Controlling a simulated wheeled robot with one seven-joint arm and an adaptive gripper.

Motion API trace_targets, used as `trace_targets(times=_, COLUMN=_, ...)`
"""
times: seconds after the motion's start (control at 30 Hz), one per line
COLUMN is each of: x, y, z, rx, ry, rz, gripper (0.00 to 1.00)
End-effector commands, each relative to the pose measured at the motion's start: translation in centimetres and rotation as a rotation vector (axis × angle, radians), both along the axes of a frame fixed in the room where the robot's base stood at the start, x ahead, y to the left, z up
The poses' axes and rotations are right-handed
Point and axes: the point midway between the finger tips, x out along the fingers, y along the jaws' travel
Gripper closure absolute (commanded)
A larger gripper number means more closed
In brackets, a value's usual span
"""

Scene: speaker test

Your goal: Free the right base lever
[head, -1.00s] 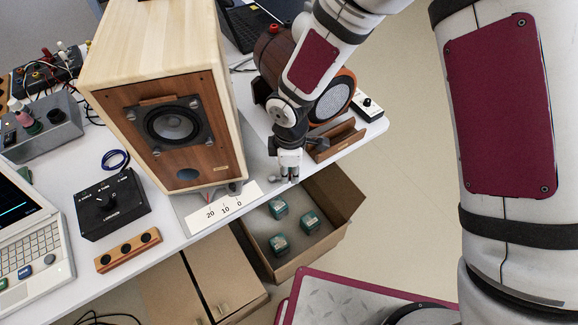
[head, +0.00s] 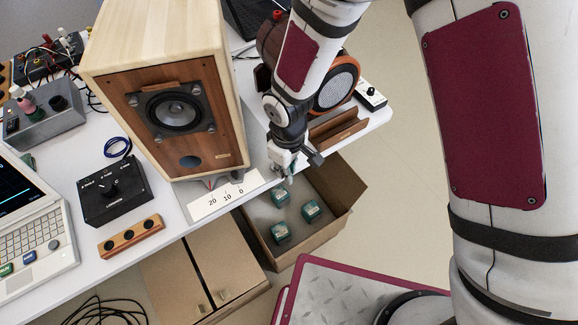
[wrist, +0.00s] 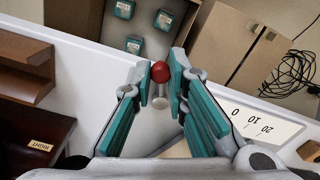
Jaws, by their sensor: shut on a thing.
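The right base lever shows in the wrist view as a red ball knob (wrist: 160,72) on a short metal stem at the table's edge. My gripper (wrist: 160,88) is shut on it, with a teal-padded finger on each side of the knob. In the head view my gripper (head: 285,167) is at the front table edge, just right of the wooden speaker (head: 220,95), and hides the lever. The speaker stands upright on its base, with a white scale (head: 226,196) marked 20, 10, 0 in front. The lever's lower end is hard to make out.
An open cardboard box (head: 333,213) with several teal blocks (head: 280,232) is below the table edge. A wooden cradle (head: 338,130) and a round speaker (head: 337,88) are close behind my gripper. A black control box (head: 115,190) is at left.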

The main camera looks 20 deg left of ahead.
Motion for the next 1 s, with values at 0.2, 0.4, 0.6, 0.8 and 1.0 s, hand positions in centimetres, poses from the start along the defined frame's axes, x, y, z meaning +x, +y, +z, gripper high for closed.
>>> trace_targets(times=0.2, x=-0.12, y=0.03, z=0.01, rx=-0.001, ry=0.001, rz=-0.017, gripper=1.0)
trace_targets(times=0.4, x=-0.15, y=0.05, z=0.0, rx=-0.001, ry=0.001, rz=-0.016, gripper=1.0)
trace_targets(times=0.6, x=-0.16, y=0.06, z=0.0, rx=0.0, ry=0.001, rz=-0.015, gripper=0.65)
trace_targets(times=0.8, x=-0.11, y=0.04, z=0.0, rx=0.0, ry=0.001, rz=-0.015, gripper=0.65)
trace_targets(times=1.0, x=-0.03, y=0.11, z=0.8, rx=0.002, ry=-0.001, rz=-0.015, gripper=0.65)
